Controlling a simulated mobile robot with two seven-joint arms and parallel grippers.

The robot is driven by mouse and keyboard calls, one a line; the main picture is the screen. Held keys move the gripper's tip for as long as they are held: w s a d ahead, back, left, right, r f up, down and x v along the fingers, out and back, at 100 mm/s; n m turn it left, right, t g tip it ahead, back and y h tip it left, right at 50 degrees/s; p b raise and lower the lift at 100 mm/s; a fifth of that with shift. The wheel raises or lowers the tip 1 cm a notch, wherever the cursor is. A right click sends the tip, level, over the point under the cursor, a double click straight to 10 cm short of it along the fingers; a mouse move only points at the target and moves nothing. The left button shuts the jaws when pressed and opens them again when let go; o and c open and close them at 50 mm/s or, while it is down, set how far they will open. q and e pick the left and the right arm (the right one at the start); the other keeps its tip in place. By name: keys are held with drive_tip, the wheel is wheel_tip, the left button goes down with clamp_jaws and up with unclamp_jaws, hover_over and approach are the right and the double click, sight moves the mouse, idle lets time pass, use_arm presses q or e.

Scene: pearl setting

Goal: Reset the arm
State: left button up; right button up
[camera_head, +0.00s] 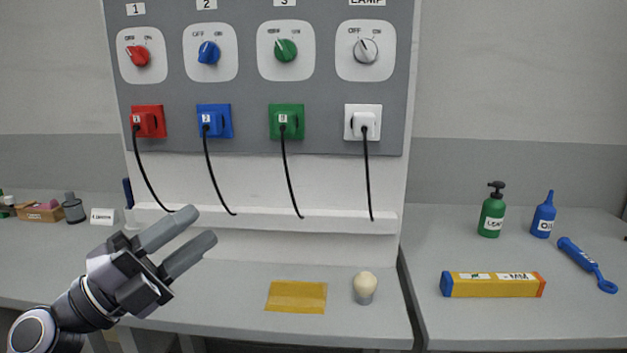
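My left gripper (193,231) is in the lower left, above the front part of the grey table. Its two grey fingers point up and to the right, with a gap between them and nothing in the gap. It is clear of the panel's cords. My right gripper is not in this view.
A grey panel (180,88) with knobs, coloured sockets and plugged-in black cords stands behind. A yellow patch (297,297) and a bulb (365,286) are on the table. Bottles (491,212), a yellow box (493,285) and a blue tool (587,263) are at right.

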use_arm(q)
drive_tip(key=s+a+f+n+t+y, duration=0.1)
drive_tip(key=a+f+n+t+y, duration=0.2)
drive_tip(key=f+n+y, duration=0.6)
drive_tip(key=s+a+f+n+t+y, duration=0.1)
drive_tip(key=a+f+n+t+y, duration=0.3)
drive_tip(key=f+n, duration=0.8)
drive_tip(key=s+d+f+n+g+y, duration=0.1)
drive_tip(key=s+d+f+n+g, duration=0.15)
drive_tip(key=s+f+g, duration=0.5)
drive_tip(key=s+d+f+n+g+y, duration=0.2)
drive_tip(key=s+f+n+g, duration=0.15)
drive_tip(key=s+f, duration=0.8)
drive_tip(key=w+a+r+t+p, duration=0.1)
drive_tip(key=w+r+p, duration=0.2)
drive_tip(key=r+p, duration=0.5)
drive_tip(key=p, duration=0.5)
drive_tip(key=shift+a+r, duration=0.4)
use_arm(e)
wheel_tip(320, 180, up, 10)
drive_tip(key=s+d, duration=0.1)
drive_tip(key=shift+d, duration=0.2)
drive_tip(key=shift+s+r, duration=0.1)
